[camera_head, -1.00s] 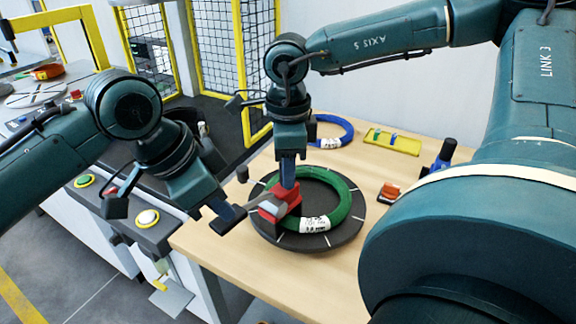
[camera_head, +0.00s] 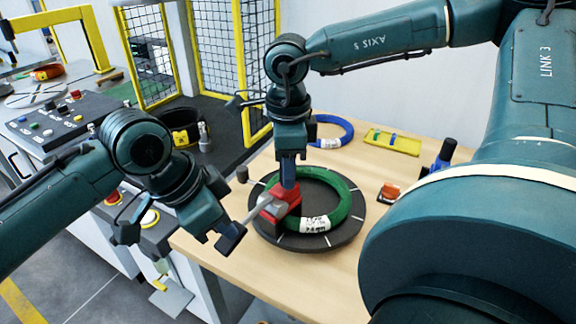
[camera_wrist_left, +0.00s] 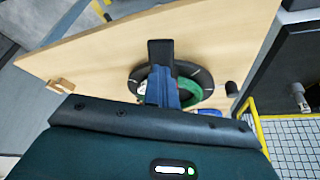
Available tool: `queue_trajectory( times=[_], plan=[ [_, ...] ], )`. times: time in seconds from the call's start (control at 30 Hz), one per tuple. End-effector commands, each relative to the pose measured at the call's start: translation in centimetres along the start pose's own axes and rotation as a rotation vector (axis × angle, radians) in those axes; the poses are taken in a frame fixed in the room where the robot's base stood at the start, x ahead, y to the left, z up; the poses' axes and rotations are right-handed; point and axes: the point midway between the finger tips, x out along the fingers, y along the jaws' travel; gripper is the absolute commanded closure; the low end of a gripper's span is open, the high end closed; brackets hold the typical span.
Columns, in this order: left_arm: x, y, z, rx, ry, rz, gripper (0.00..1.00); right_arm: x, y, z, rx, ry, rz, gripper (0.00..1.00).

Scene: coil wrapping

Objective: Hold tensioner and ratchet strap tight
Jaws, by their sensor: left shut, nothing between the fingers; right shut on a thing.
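The red tensioner (camera_head: 284,198) with its grey lever (camera_head: 262,207) sits on the green coil (camera_head: 342,208) at its left side. My right gripper (camera_head: 288,182) comes down from above and is shut on the tensioner. My left gripper (camera_head: 231,238) is shut and empty, just left of and below the lever's free end in the head view; I cannot tell whether it touches the lever. In the left wrist view its dark fingertips (camera_wrist_left: 160,52) overlap the turntable and hide part of the coil (camera_wrist_left: 189,93). I cannot make out the strap.
The coil lies on a dark round turntable (camera_head: 356,222) on a wooden table (camera_head: 400,165). A control box with buttons (camera_head: 149,217) stands left.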

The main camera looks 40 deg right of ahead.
Motion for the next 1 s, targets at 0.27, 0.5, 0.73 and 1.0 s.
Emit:
queue_trajectory(
  times=[0.27, 0.5, 0.73, 1.0],
  plan=[
    [-0.3, 0.1, -0.3, 0.002, 0.003, 0.001, 1.00, 0.6, 0.4, -0.2, -0.002, 0.007, 0.017, 1.00],
    [-2.0, 0.1, -1.0, 0.002, 0.003, 0.002, 1.00, 0.6, 0.4, -0.2, -0.002, 0.007, 0.017, 1.00],
    [-3.7, 0.0, -1.6, 0.000, -0.001, 0.000, 1.00, 0.6, 0.4, -0.2, -0.002, 0.007, 0.016, 1.00],
    [-4.4, 0.0, -1.9, -0.001, -0.001, 0.002, 1.00, 0.6, 0.4, -0.2, -0.001, 0.007, 0.016, 1.00]
  ],
)
